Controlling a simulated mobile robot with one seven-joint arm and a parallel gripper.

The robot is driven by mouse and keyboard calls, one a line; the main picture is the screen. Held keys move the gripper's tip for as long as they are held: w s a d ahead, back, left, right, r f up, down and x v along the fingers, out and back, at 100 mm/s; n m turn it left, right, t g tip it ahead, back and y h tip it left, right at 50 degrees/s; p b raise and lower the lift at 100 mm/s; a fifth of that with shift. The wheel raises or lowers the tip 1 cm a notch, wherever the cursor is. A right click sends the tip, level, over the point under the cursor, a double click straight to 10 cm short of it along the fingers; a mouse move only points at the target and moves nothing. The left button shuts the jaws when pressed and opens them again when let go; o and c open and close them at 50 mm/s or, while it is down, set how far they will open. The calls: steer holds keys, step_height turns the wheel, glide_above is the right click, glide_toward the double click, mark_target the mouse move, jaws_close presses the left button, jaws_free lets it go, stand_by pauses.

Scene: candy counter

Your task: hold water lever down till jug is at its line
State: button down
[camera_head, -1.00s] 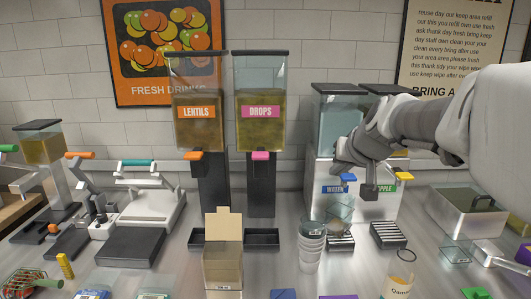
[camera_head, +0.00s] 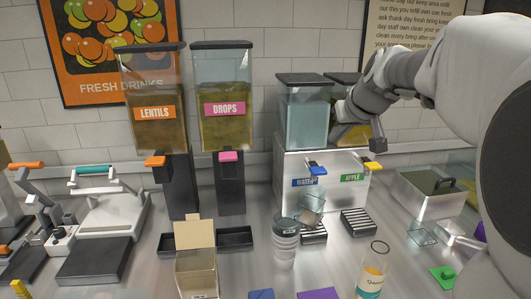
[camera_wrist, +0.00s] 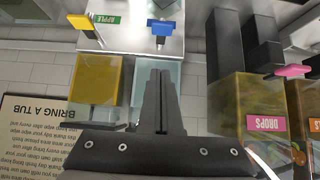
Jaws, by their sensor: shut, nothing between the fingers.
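The water dispenser has a clear tank (camera_head: 303,112) on a steel body with a blue WATER label (camera_head: 304,182). Its blue water lever (camera_head: 317,170) sticks out at the front; it also shows in the wrist view (camera_wrist: 161,28). A clear jug (camera_head: 312,203) stands below the lever, at the drip tray (camera_head: 314,237), partly behind the stacked cups. Its line and water level are too small to make out. My gripper (camera_head: 339,112) is beside the tanks, above and to the right of the lever and apart from it. In the wrist view my gripper (camera_wrist: 158,75) is shut and empty.
The yellow apple lever (camera_head: 373,165) is close on the right. Stacked clear cups (camera_head: 285,240) stand just left of the jug. The drops dispenser (camera_head: 222,95) is farther left. A labelled clear container (camera_head: 372,275) stands at the front right.

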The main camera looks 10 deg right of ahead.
glide_above(319, 169)
steer(key=s, duration=0.2)
step_height(319, 169, down, 7)
steer(key=shift+w+a+f+p, duration=0.1)
steer(key=shift+f+p, duration=0.05)
steer(key=shift+p, duration=0.15)
step_height(319, 169, down, 4)
steer(key=shift+r, duration=0.15)
steer(key=shift+b, duration=0.3)
steer(key=f+b, duration=0.1)
steer(key=b, duration=0.2)
steer(key=shift+s+t+b, duration=0.2)
steer(key=shift+t+b, duration=0.1)
steer(key=shift+b, duration=0.2)
